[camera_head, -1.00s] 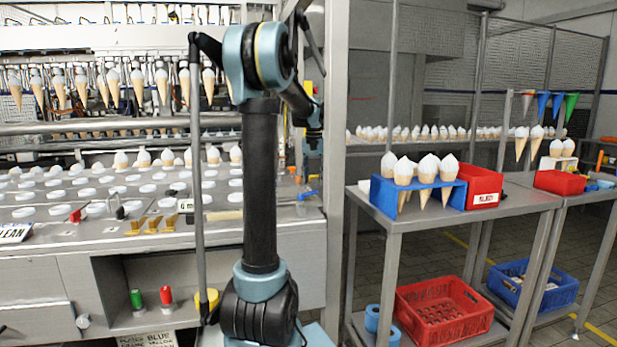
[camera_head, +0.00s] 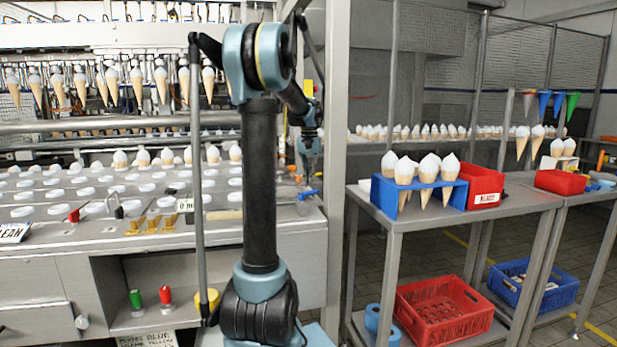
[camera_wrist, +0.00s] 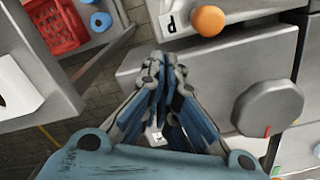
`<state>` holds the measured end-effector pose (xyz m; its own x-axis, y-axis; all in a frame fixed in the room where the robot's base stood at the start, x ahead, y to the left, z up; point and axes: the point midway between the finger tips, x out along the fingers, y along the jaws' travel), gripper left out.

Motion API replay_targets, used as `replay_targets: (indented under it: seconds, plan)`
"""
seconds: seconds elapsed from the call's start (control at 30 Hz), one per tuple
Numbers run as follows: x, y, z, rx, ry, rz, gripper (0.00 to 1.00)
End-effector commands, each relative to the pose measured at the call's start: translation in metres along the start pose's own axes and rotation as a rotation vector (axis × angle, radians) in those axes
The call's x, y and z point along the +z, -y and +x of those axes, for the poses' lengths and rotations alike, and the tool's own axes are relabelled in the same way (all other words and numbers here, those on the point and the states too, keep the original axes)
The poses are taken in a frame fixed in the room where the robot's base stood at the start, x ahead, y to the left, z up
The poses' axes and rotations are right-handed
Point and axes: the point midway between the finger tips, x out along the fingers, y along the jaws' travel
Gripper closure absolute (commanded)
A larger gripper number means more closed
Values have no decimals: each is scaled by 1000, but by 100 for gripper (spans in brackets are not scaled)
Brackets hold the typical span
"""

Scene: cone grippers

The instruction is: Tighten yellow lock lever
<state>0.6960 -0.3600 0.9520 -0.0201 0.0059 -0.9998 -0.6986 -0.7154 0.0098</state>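I cannot make out a yellow lock lever for certain in either view. In the head view, a narrow yellow piece (camera_head: 309,88) shows on the machine behind my arm; I cannot tell what it is. My gripper (camera_head: 310,174) hangs near the right end of the machine counter, pointing down, partly behind the arm. In the wrist view, the fingers of my gripper (camera_wrist: 164,62) come together at the tips with nothing visible between them. An orange ball knob (camera_wrist: 208,20) and a large grey dial (camera_wrist: 268,108) with a red mark lie ahead and to the right.
A blue handle (camera_head: 308,194) sits at the counter's right end. A grey post (camera_head: 337,170) stands close to my arm. A table to the right holds a blue cone rack (camera_head: 385,197) and a red bin (camera_head: 484,188). A red crate (camera_head: 440,310) is below.

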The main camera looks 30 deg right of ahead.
Motion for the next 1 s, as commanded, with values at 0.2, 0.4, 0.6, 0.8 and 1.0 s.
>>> replay_targets:
  seconds: [0.2, 0.4, 0.6, 0.8, 1.0]
  plan:
    - [2, -11, -28, -11, -27, 4, 100]
    - [7, -15, -45, -15, -30, 4, 100]
    - [10, -16, -58, -16, -29, 3, 100]
    - [10, -16, -70, -16, -28, 3, 100]
    - [11, -16, -81, -16, -28, 3, 100]
